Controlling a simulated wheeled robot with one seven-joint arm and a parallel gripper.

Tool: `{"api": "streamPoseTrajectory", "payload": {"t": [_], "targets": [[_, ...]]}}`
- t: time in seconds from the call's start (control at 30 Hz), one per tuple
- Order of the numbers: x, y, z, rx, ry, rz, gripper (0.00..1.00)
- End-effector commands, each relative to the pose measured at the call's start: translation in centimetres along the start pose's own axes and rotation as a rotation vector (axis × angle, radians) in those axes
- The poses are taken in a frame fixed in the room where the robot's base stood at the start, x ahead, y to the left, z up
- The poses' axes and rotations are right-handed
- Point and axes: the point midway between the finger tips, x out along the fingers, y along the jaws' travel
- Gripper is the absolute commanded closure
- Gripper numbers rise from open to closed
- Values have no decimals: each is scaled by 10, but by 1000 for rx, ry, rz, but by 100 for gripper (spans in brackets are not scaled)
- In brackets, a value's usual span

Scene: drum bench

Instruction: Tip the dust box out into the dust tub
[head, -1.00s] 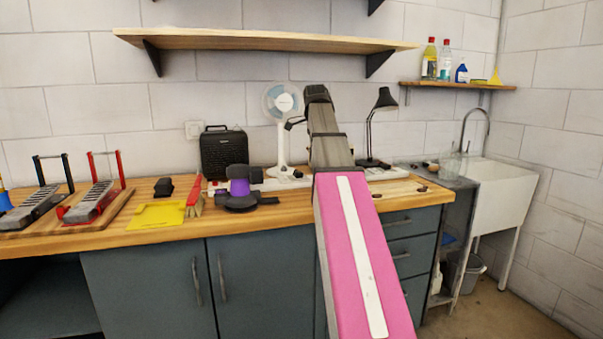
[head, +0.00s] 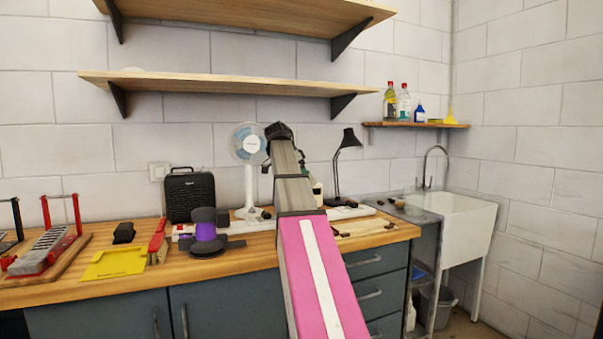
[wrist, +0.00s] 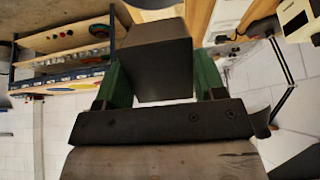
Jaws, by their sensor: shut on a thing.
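A dark box (wrist: 155,65), which looks like the dust box, is between the two green fingers of my gripper (wrist: 160,82) in the wrist view. The gripper is shut on it. In the head view my arm hides most of the gripper and the box. I cannot see inside the box or tell whether dust is in it. I cannot make out the dust tub for certain. A dark object (wrist: 152,9) shows at the top edge of the wrist view, partly hidden behind the box.
A shelf (head: 240,84) hangs above. A white sink (head: 450,214) is at right.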

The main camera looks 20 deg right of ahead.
Motion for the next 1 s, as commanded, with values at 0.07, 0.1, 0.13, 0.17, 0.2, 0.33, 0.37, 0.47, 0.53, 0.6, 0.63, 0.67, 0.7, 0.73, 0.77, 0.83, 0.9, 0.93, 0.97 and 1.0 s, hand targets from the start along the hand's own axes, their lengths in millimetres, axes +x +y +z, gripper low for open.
{"api": "streamPoseTrajectory", "payload": {"t": [0.07,0.1,0.13,0.17,0.2,0.33,0.37,0.47,0.53,0.6,0.63,0.67,0.7,0.73,0.77,0.83,0.9,0.93,0.97,1.0], "targets": [[4,1,7,-2,56,0,55],[6,1,10,-3,84,0,55],[7,1,11,-3,107,0,55],[8,1,13,-3,127,0,55],[10,2,15,-2,155,0,55],[14,1,22,-3,246,1,55],[15,1,24,-3,266,0,55],[17,1,28,-3,324,-1,55],[20,1,30,-1,357,0,55],[21,0,32,-1,382,1,55],[21,0,32,0,392,1,55],[22,0,33,0,399,0,55],[22,0,33,0,406,0,55],[22,0,33,0,411,-1,55],[22,0,34,0,415,-1,55],[22,0,34,0,420,-1,55],[22,0,34,0,421,-1,55],[22,0,34,0,420,-1,55],[22,0,34,0,420,-1,55],[22,0,34,0,420,-1,55]]}}
